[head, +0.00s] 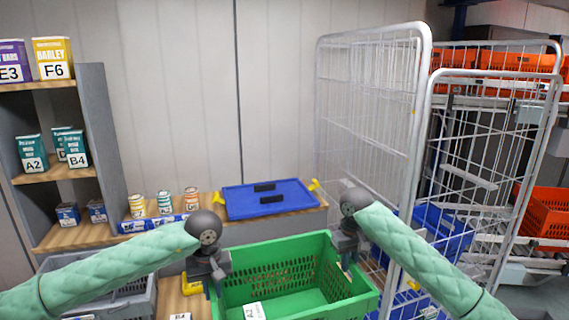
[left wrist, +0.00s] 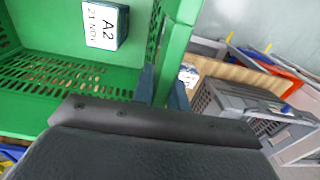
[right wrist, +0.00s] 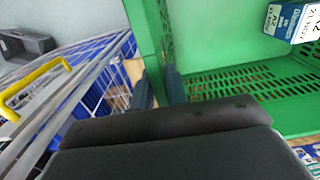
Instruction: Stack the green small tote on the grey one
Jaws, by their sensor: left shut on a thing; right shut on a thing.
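The green small tote (head: 310,302) is in the front middle of the head view, with a small box marked A2 (head: 254,312) inside it. My left gripper (head: 213,282) is shut on its left wall; the left wrist view shows the fingers (left wrist: 162,88) on either side of that wall. My right gripper (head: 346,258) is shut on its right wall, also seen in the right wrist view (right wrist: 159,90). The grey tote (head: 143,303) stands left of the green one, partly hidden by my left arm. It also shows in the left wrist view (left wrist: 208,104). The green tote's underside is hidden.
A blue tray or lid (head: 240,206) with yellow handles lies on the wooden table behind. Several cans (head: 165,203) stand left of it. A shelf with boxes (head: 58,172) is at the left. A wire cage trolley (head: 368,105) with blue totes stands close at the right.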

